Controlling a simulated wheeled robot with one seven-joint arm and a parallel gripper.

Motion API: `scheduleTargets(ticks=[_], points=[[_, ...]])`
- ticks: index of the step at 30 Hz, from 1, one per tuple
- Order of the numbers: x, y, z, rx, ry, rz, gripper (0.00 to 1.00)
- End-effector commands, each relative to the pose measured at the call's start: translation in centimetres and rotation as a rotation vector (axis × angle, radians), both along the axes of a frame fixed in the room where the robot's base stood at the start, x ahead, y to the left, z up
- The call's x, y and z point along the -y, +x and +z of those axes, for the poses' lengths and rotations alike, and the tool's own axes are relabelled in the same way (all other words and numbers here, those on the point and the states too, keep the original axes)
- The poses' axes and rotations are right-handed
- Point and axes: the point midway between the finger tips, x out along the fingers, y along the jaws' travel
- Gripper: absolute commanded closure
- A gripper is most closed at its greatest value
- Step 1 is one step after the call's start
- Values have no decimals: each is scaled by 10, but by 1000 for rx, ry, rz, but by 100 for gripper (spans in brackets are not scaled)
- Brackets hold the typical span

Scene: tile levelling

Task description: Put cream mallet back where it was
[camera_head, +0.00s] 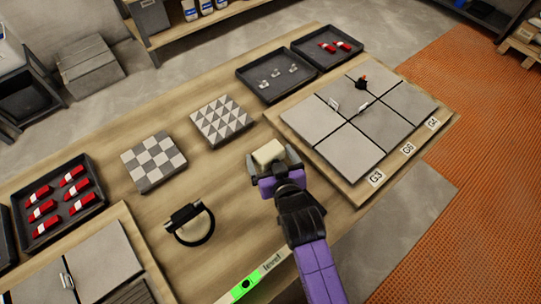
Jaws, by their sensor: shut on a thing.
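The cream mallet (267,151) shows as a pale, rounded block at the end of my gripper (270,163), near the middle of the table. My gripper is shut on it, with grey fingers at its sides. The rest of the mallet is hidden by the gripper and my purple and black arm. I cannot tell whether the mallet touches the table (228,180).
A board of grey tiles (350,143) with clips is close on the right. A black ring-shaped tool (194,225) and a green level (243,285) are nearer. Patterned tiles (153,161) (221,119) and trays of red wedges (55,207) and clips (276,76) line the back.

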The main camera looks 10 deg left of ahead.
Motion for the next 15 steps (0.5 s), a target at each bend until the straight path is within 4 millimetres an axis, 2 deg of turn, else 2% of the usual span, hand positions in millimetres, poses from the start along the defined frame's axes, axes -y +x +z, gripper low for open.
scheduleTargets(ticks=[2,3,4,11,15], points=[[0,1,0,3,2,0,77],[0,1,0,3,2,0,5],[0,1,0,3,2,0,0],[0,0,-2,-2,-1,0,0],[0,0,7,2,1,0,0]])
